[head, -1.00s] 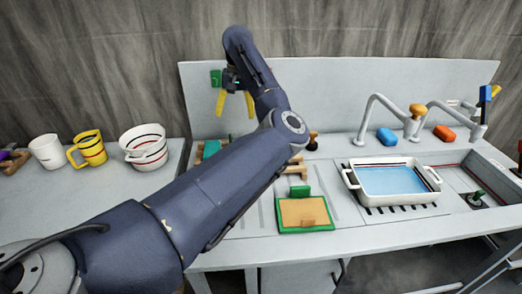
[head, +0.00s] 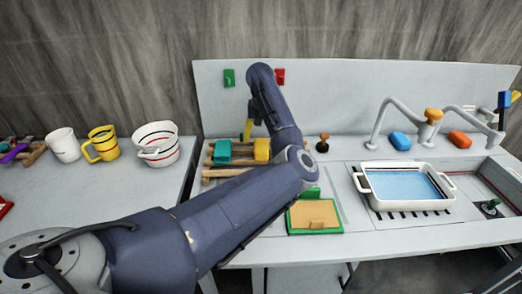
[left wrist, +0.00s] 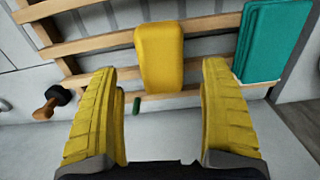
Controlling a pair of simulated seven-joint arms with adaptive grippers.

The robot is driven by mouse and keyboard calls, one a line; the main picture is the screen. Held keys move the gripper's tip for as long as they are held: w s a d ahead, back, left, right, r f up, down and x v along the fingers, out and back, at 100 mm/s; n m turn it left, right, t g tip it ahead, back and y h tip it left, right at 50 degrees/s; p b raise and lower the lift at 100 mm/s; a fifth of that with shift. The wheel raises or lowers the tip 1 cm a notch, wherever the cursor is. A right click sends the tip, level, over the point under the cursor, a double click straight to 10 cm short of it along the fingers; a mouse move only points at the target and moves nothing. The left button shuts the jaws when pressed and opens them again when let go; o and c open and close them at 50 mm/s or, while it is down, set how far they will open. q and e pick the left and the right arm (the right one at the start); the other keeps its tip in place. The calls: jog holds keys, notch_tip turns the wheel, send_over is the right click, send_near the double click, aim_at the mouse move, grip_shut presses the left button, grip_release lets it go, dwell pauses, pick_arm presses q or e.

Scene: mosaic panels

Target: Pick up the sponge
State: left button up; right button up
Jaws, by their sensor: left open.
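A yellow sponge (head: 262,150) lies on a wooden slatted rack (head: 236,172) behind my left forearm, beside a teal block (head: 222,151). In the left wrist view the yellow sponge (left wrist: 159,57) lies across the slats, ahead of and between my fingertips, not touching them. The teal block (left wrist: 272,40) is at the right there. My left gripper (head: 247,130) has yellow fingers pointing down, just above and behind the yellow sponge in the head view. In the left wrist view the left gripper (left wrist: 160,85) is wide open and empty. My right gripper is not in view.
A green-framed board (head: 315,217) lies in front of the rack. A white basin (head: 408,203) stands to the right. A blue block (head: 400,141) and an orange block (head: 460,139) lie by the taps. Cups and a bowl (head: 160,150) stand at left. A dark-topped knob (head: 323,143) is near the rack.

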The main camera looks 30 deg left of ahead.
aim_at(261, 144)
pick_arm(q)
jog(key=shift+s+f, duration=0.1)
jog(key=shift+f, duration=2.8)
jog(key=c, duration=1)
